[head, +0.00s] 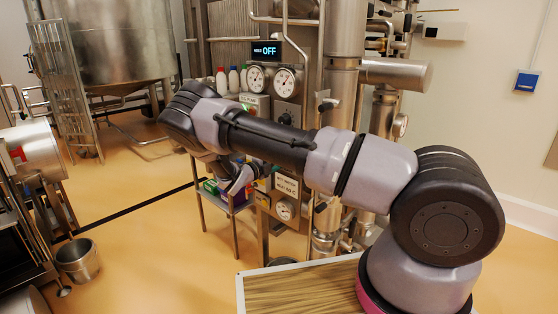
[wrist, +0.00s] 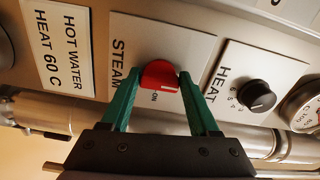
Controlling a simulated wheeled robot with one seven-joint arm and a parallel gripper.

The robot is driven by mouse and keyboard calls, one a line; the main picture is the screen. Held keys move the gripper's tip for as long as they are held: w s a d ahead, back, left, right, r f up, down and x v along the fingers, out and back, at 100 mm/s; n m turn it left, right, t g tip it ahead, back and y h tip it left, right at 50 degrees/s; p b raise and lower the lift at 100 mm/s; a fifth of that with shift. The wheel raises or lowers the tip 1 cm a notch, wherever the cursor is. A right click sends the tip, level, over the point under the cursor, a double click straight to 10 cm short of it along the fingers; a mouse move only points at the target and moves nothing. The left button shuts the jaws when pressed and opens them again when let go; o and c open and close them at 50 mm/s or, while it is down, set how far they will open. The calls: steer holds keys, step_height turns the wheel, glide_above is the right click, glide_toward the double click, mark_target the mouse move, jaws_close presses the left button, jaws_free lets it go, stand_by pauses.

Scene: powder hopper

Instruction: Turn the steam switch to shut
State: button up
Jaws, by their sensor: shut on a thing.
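The steam switch is a red knob (wrist: 159,75) on a pale plate (wrist: 190,40) marked STEAM, with ON lettered beside it in the wrist view. A white line shows on the knob, near the right finger. My gripper (wrist: 160,88) has its two green fingers on either side of the red knob and is shut on it. In the head view my arm reaches left across the panel, and it hides the switch and the fingertips.
Beside the steam plate are a black HEAT knob (wrist: 256,96), a gauge (wrist: 303,110) and a HOT WATER HEAT 60 C label (wrist: 58,42). A metal pipe (wrist: 60,110) runs close behind the fingers. A display (head: 266,51) reads OFF above two gauges. A bucket (head: 78,260) stands on the floor at left.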

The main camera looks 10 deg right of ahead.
steer(key=shift+f, duration=0.1)
steer(key=o, duration=1.3)
steer(key=shift+o, duration=0.2)
steer(key=v, duration=1)
steer(key=shift+s+a, duration=0.25)
steer(key=shift+a, duration=0.05)
